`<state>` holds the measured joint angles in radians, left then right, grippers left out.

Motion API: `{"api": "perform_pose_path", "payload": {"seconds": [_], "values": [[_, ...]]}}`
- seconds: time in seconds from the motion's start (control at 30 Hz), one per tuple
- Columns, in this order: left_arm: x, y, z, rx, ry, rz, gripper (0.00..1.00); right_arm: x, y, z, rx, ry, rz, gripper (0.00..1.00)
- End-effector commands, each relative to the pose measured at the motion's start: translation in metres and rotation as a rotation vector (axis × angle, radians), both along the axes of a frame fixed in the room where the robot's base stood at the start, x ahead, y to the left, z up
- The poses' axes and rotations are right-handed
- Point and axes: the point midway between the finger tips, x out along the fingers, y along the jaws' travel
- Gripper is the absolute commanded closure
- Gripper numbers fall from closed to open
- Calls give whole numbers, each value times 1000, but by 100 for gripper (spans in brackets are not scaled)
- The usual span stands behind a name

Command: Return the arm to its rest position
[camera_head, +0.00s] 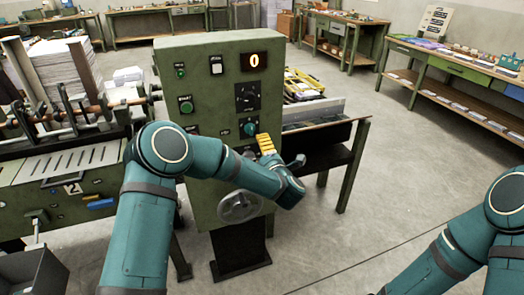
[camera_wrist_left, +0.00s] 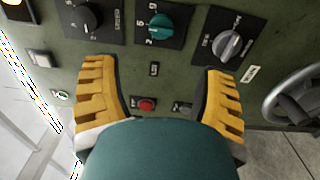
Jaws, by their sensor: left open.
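My left arm (camera_head: 160,200) reaches in from the left to the front of a green control cabinet (camera_head: 200,75). My left gripper (camera_head: 266,145) has yellow fingers and is in front of the lower right of the panel. In the left wrist view the left gripper (camera_wrist_left: 160,70) is open and empty, its fingers spread on either side of a small red button (camera_wrist_left: 146,104). A teal knob (camera_wrist_left: 159,27) is just beyond the fingertips. My right arm (camera_head: 450,250) shows at the lower right; its gripper is out of view.
A machine with a paper stack (camera_head: 65,68) stands at left, a dark side table (camera_head: 345,150) at right. Workbenches line the back; the right floor (camera_head: 400,165) is clear.

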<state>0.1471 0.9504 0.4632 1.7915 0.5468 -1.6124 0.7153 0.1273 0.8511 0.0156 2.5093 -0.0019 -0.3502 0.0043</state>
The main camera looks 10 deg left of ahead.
Motion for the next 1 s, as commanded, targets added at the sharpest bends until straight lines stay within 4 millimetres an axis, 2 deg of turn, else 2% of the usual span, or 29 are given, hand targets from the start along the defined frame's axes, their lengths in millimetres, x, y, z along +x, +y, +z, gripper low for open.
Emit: {"api": "perform_pose_path", "payload": {"seconds": [0.37,0.47,0.57,0.67,0.7,0.77,0.87,0.9,1.0], "values": [[-2,-2,-1,3,6,-7,29,0,0,0,0,0,0,53],[-4,-9,-15,39,63,-72,29,0,0,0,0,0,0,53],[-13,-26,-47,122,199,-229,29,0,0,0,0,0,0,53],[-39,-48,-98,244,401,-458,29,0,0,0,0,0,0,53],[-55,-55,-120,295,488,-558,29,0,0,0,0,0,0,53],[-83,-65,-150,365,608,-701,29,0,0,0,0,0,0,53],[-136,-74,-193,464,789,-927,29,0,0,0,0,0,0,53],[-160,-77,-208,497,856,-1016,29,0,0,0,0,0,0,53],[-221,-78,-236,562,1006,-1229,29,0,0,0,0,0,0,53]]}}
